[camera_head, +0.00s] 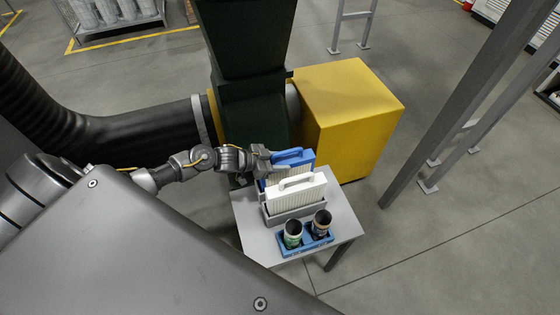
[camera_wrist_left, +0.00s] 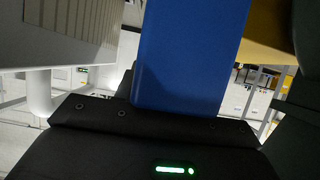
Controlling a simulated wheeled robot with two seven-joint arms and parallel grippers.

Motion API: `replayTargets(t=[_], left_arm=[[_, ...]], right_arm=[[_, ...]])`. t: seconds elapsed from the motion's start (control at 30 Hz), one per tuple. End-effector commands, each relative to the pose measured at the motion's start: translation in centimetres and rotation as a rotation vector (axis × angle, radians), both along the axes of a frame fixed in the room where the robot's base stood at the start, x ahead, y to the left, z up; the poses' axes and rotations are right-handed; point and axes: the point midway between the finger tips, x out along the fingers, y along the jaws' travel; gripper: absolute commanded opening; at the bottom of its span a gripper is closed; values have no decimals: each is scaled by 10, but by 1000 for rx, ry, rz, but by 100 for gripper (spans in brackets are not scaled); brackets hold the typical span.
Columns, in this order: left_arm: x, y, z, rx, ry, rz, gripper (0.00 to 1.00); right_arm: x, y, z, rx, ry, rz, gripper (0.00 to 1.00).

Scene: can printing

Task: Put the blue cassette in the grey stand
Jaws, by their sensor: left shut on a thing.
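The blue cassette (camera_head: 296,158) is at the back of the small grey table, behind a white cassette (camera_head: 296,194). My left gripper (camera_head: 268,160) is shut on the blue cassette near its upper left part. In the left wrist view the blue cassette (camera_wrist_left: 188,55) fills the middle, between the jaws. The grey stand (camera_head: 290,215) is on the table, with the white cassette upright in it. The blue cassette's lower part is hidden behind the white one, so I cannot tell whether it is inside the stand. My right gripper is not in view.
A blue tray (camera_head: 290,250) with two dark cups, one left (camera_head: 293,232) and one right (camera_head: 321,222), is at the table's front. A yellow box (camera_head: 350,110) and a dark green column (camera_head: 245,60) stand close behind. The table top (camera_head: 340,212) is bare at right.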

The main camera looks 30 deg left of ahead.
Motion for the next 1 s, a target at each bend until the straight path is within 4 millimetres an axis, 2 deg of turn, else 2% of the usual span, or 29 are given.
replayTargets(t=[0.1, 0.13, 0.3, 0.67, 0.77, 1.0], left_arm=[[1, 0, -4, -1, -2, 1, 0], [0, 0, -4, 0, 1, 0, 42], [0, 0, -4, 0, 1, 0, 62], [-2, 2, 1, 1, 1, 0, 62], [-12, 12, 5, 3, 2, 0, 62], [-48, 43, 26, 3, 3, -1, 62]], right_arm=[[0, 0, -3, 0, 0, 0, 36], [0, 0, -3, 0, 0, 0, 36], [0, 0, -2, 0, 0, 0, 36], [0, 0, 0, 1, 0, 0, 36], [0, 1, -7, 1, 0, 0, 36], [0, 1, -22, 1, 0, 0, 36]])
